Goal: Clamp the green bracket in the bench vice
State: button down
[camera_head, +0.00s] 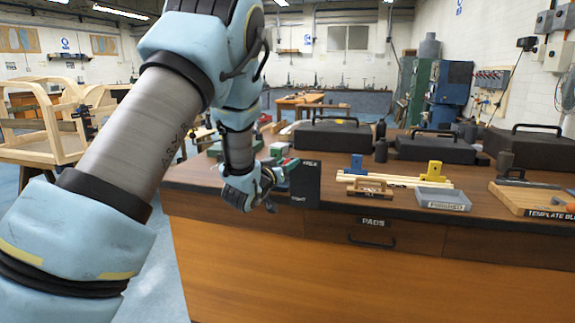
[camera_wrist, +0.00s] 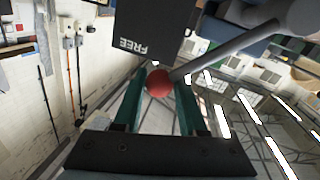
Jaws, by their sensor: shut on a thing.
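My gripper (camera_head: 268,182) is at the left part of the wooden bench, just left of a dark upright plate. In the wrist view, the two teal fingers of my gripper (camera_wrist: 159,88) are shut on a red ball knob (camera_wrist: 159,82). The knob is at the end of a grey bar (camera_wrist: 225,48), which I take for the vice handle. The dark plate (camera_head: 306,184) has small white lettering; in the wrist view the plate (camera_wrist: 150,30) reads FREE, upside down. The vice body and the green bracket cannot be made out clearly behind my arm.
The bench (camera_head: 340,260) has a PADS drawer (camera_head: 372,232). On top are a grey tray (camera_head: 443,199), pale wooden strips (camera_head: 395,179), a blue block (camera_head: 356,164), a yellow block (camera_head: 434,170) and black cases (camera_head: 334,135). A wooden chair frame (camera_head: 40,125) stands at the left.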

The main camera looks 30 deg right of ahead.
jog(key=shift+s+d+f, duration=0.1)
jog(key=shift+s+f, duration=0.05)
jog(key=shift+f, duration=0.05)
dwell(0.6)
